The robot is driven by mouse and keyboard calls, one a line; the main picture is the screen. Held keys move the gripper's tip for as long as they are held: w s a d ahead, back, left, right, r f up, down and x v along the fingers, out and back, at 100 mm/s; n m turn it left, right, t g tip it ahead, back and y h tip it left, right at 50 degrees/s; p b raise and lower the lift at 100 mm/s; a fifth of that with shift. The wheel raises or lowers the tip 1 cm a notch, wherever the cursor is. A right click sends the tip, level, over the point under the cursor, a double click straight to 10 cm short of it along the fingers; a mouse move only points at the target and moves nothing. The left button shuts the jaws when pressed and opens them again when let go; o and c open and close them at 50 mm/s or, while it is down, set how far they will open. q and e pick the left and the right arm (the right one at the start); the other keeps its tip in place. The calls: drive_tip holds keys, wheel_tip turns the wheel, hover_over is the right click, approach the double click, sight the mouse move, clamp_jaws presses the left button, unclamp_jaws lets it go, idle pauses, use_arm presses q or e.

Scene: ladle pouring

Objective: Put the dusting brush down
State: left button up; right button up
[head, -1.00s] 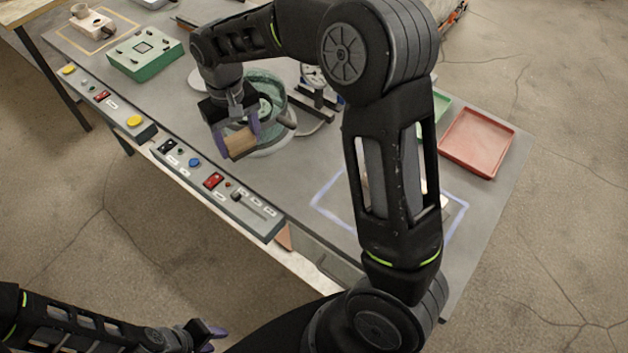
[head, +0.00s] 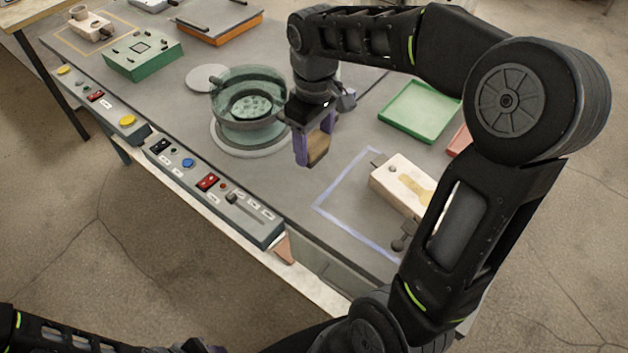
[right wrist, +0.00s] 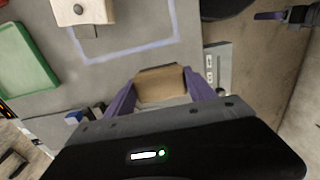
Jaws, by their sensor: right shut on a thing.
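My right gripper (head: 310,150) is shut on the dusting brush (head: 318,149), of which a tan, wood-like block shows between the purple fingers. It is held above the grey table, just right of the round glass-walled bowl. In the right wrist view the brush (right wrist: 161,84) sits between the fingertips, with the blue-outlined square beyond it. Bristles cannot be made out. My left gripper (head: 205,348) shows only in part at the bottom edge of the head view, and its jaws cannot be read.
The greenish bowl (head: 250,120) stands on a white disc. A blue-outlined square (head: 335,216) holds a pale wooden block (head: 402,184). A green tray (head: 420,112) lies behind it. A control panel (head: 215,190) runs along the front edge. Bare table lies between bowl and outline.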

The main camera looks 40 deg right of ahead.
wheel_tip(320, 180, down, 6)
drive_tip(key=shift+r, duration=0.15)
drive_tip(key=shift+f, duration=1.85)
drive_tip(key=shift+f, duration=0.15)
drive_tip(key=o, duration=1.3)
wheel_tip(320, 180, up, 12)
drive_tip(key=shift+r, duration=0.2)
